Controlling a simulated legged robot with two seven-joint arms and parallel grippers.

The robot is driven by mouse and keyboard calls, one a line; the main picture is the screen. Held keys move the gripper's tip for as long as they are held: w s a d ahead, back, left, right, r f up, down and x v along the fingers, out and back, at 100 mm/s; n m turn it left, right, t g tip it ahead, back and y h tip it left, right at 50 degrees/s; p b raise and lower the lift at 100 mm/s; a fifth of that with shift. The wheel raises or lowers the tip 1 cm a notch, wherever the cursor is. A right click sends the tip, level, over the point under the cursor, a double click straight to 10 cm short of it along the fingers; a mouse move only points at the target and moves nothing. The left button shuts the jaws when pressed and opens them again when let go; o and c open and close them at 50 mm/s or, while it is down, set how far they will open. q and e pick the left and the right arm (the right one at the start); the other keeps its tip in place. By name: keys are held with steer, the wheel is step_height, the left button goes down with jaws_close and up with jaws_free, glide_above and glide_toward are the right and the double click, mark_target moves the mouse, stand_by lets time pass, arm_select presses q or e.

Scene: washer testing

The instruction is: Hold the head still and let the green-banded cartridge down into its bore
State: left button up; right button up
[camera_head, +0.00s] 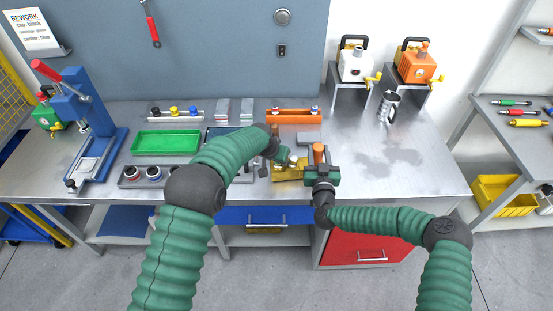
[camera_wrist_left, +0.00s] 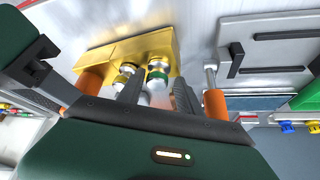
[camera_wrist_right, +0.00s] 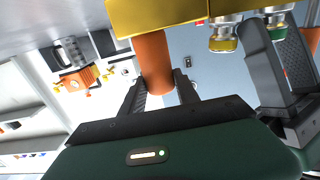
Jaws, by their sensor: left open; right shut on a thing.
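The gold head (camera_head: 288,173) sits near the front edge of the bench; it also shows in the left wrist view (camera_wrist_left: 140,52) and right wrist view (camera_wrist_right: 170,14). My right gripper (camera_head: 319,168) is shut on its orange handle (camera_wrist_right: 153,58). The green-banded cartridge (camera_wrist_left: 157,76) stands upright at the head, beside a yellow-banded cartridge (camera_wrist_left: 125,76). My left gripper (camera_wrist_left: 158,95) is open, its fingers on either side of the green-banded cartridge, apparently not clamped. The bore is hidden, so I cannot tell how deep the cartridge sits.
A rod with an orange grip (camera_wrist_left: 215,100) stands close to my left fingers. A green tray (camera_head: 166,142), an orange rack (camera_head: 293,116) and a blue press (camera_head: 92,125) are on the bench.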

arm_select(q)
steer(key=shift+s+d+f, duration=0.15)
steer(key=shift+s+d, duration=0.05)
steer(key=shift+d, duration=0.2)
arm_select(e)
steer(key=shift+s+a+f, duration=0.1)
steer(key=shift+a+f, duration=0.05)
steer(key=shift+a, duration=0.15)
steer(key=shift+d, duration=0.2)
arm_select(q)
steer(key=v, duration=1.2)
steer(key=shift+w+a, duration=0.15)
steer(key=shift+a, duration=0.1)
steer(key=shift+w+a, duration=0.1)
arm_select(e)
steer(key=o, duration=1.3)
steer(key=shift+c, duration=0.2)
